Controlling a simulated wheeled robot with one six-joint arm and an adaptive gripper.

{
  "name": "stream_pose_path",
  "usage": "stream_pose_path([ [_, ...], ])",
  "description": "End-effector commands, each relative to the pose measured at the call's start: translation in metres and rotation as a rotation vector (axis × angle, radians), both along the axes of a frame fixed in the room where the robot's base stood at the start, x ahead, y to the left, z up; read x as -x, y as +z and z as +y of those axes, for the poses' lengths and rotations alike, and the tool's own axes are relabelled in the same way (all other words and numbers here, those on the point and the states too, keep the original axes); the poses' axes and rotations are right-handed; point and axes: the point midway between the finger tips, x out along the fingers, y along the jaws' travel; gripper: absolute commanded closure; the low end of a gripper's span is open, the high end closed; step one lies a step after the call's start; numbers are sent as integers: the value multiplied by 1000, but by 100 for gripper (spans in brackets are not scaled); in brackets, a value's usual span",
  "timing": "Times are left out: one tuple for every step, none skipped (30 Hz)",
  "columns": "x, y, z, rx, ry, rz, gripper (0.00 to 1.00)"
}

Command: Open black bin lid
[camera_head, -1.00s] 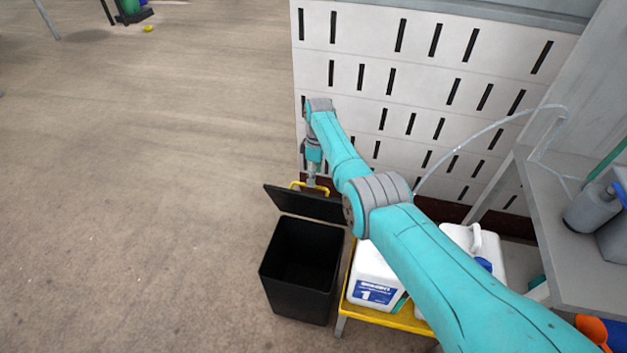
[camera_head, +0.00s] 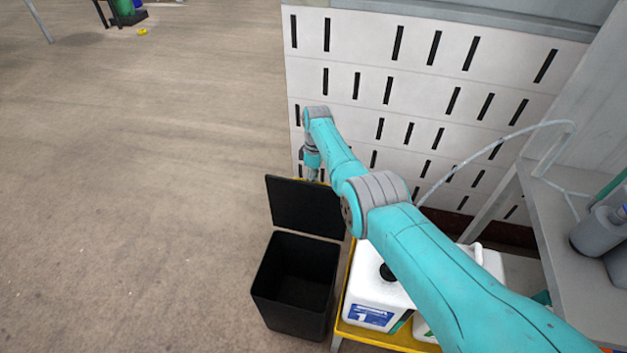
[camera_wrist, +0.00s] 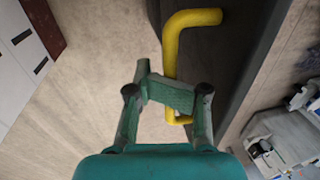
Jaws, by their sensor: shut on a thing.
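The black bin (camera_head: 292,318) stands on the floor, its top open and its dark inside showing. Its black lid (camera_head: 305,207) is raised steeply at the bin's far side. In the wrist view the lid (camera_wrist: 235,45) is a dark panel with a yellow handle (camera_wrist: 172,50) along its side. My gripper (camera_wrist: 172,115) is shut on the lower end of the handle. In the head view my gripper (camera_head: 312,178) is behind the lid's top edge, and the lid hides most of the handle and fingertips.
A yellow stand (camera_head: 385,336) with white jugs (camera_head: 372,290) is close to the bin's right. A white slotted panel (camera_head: 400,85) rises behind my arm. A grey shelf (camera_head: 560,235) is at the right.

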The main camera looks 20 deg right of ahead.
Motion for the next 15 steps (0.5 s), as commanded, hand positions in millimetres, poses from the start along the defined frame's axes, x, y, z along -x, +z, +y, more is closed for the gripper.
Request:
stream_pose_path([
  [1, -2, 2, -3, 2, 3, 100],
  [1, -2, 2, -2, 2, 2, 73],
  [1, -2, 2, -2, 2, 2, 63],
  [1, -2, 2, -2, 2, 2, 63],
  [1, -2, 2, -2, 1, 2, 63],
  [1, -1, 2, -2, 1, 2, 63],
  [1, -1, 2, -1, 1, 2, 63],
  [1, -1, 2, -1, 1, 2, 63],
  [1, -1, 1, -1, 1, 2, 63],
  [0, -1, 1, -1, 1, 2, 63],
  [0, -1, 1, -1, 1, 2, 63],
  [0, 0, 1, -1, 1, 1, 63],
  [0, 1, 1, -1, 1, 1, 63],
  [0, 2, 1, -2, 1, 0, 63],
  [-1, 5, 0, -2, 1, 0, 63],
])
